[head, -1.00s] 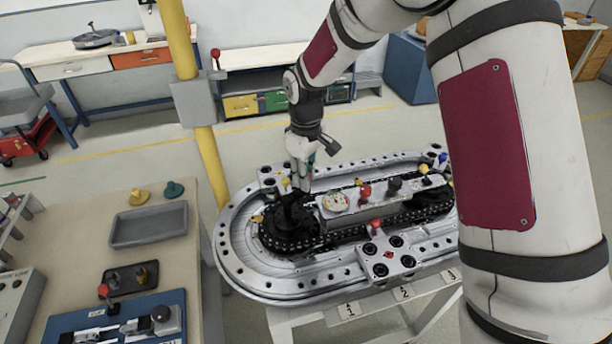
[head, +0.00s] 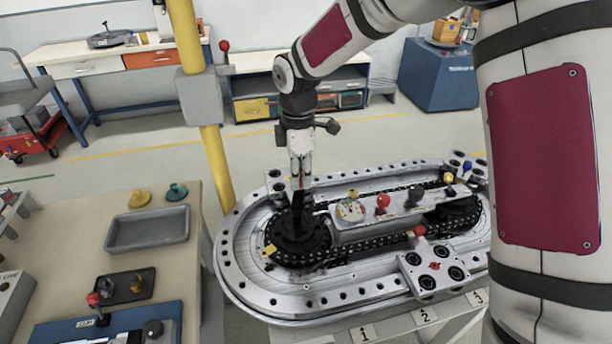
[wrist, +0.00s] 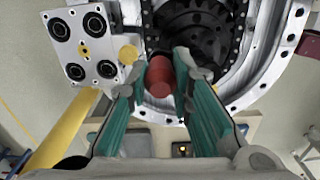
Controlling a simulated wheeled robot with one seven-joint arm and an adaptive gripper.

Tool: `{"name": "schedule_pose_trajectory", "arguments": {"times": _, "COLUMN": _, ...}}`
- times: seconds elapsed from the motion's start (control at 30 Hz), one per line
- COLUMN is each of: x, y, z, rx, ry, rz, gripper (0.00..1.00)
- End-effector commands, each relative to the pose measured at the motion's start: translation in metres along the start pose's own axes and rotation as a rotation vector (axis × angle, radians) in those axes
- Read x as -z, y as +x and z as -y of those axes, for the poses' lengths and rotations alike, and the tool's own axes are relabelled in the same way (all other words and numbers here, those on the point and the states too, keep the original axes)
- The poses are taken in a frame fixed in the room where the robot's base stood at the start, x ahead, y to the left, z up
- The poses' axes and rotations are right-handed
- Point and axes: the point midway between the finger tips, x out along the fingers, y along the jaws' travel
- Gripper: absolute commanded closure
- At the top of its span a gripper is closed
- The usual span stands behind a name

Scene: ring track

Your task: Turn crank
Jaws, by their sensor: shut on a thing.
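The crank (head: 297,218) is a black piece on the round black hub at the left end of the ring track (head: 232,262). My gripper (head: 300,180) points down over it. In the wrist view my gripper (wrist: 162,88) has its two green-padded fingers on either side of a red cylindrical handle (wrist: 160,76), shut on it. The handle stands over the dark toothed hub (wrist: 195,28). In the head view the fingers and the crank's upper part overlap, so the contact is hard to see there.
A plate with a gauge (head: 350,210) and knobs lies inside the chain loop. A block with round black holes (head: 432,275) sits at the front. A yellow post (head: 214,165) rises behind the track's left end. A bench with a grey tray (head: 148,228) stands left.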

Motion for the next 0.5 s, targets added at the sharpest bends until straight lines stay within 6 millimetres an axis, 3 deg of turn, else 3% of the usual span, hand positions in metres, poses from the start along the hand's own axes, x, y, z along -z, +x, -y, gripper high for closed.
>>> {"name": "schedule_pose_trajectory", "arguments": {"times": 0.5, "x": 0.031, "y": 0.0, "z": -0.001, "rx": -0.003, "ry": -0.492, "rz": -0.004, "gripper": 1.0}}
